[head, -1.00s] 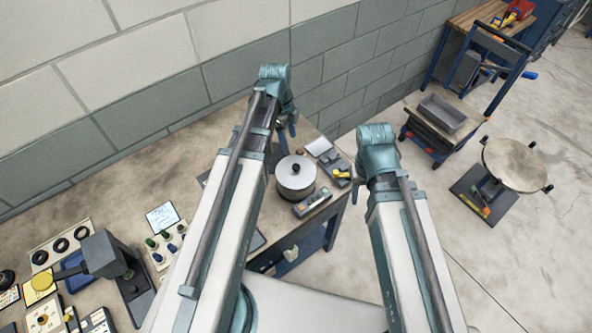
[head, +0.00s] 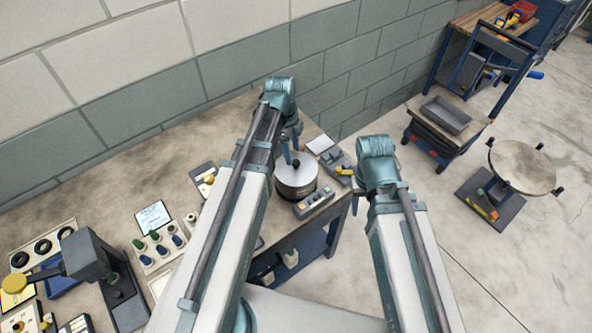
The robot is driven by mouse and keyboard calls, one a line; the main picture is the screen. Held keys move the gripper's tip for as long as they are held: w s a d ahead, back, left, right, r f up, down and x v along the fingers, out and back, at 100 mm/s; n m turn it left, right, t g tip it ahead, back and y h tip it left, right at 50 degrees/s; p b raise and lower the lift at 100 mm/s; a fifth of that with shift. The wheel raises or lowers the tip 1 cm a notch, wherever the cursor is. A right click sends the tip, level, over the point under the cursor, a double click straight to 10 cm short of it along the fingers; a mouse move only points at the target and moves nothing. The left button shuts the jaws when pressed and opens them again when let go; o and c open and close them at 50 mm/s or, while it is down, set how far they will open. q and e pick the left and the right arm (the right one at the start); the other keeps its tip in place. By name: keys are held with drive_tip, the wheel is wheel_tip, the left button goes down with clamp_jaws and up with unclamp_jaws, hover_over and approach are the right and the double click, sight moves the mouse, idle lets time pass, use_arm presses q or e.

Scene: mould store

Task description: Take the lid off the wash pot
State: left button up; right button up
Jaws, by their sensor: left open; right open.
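The wash pot (head: 296,190) is a round metal pot near the right end of the workbench. Its pale lid (head: 306,175) with a dark knob (head: 297,164) sits on top. My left gripper (head: 290,152) is open, pointing down at the lid's back-left edge, with its fingers close to the knob. I cannot tell whether a finger touches it. My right arm comes in from the lower right. The fingers of my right gripper (head: 358,188) are mostly hidden behind its wrist, beyond the bench's right end.
A control box (head: 315,202) with coloured buttons stands just in front of the pot. A grey tool with a yellow part (head: 343,171) lies to its right. A block wall (head: 340,60) runs behind the bench. Bottles (head: 160,243) and a lever press (head: 88,255) stand further left.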

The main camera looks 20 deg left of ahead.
sight(296, 162)
use_arm(q)
drive_tip(key=f+b, duration=0.5)
drive_tip(key=shift+w+d+f, duration=0.1)
drive_tip(key=shift+w+d, duration=0.25)
drive_tip(key=shift+d, duration=0.05)
clamp_jaws()
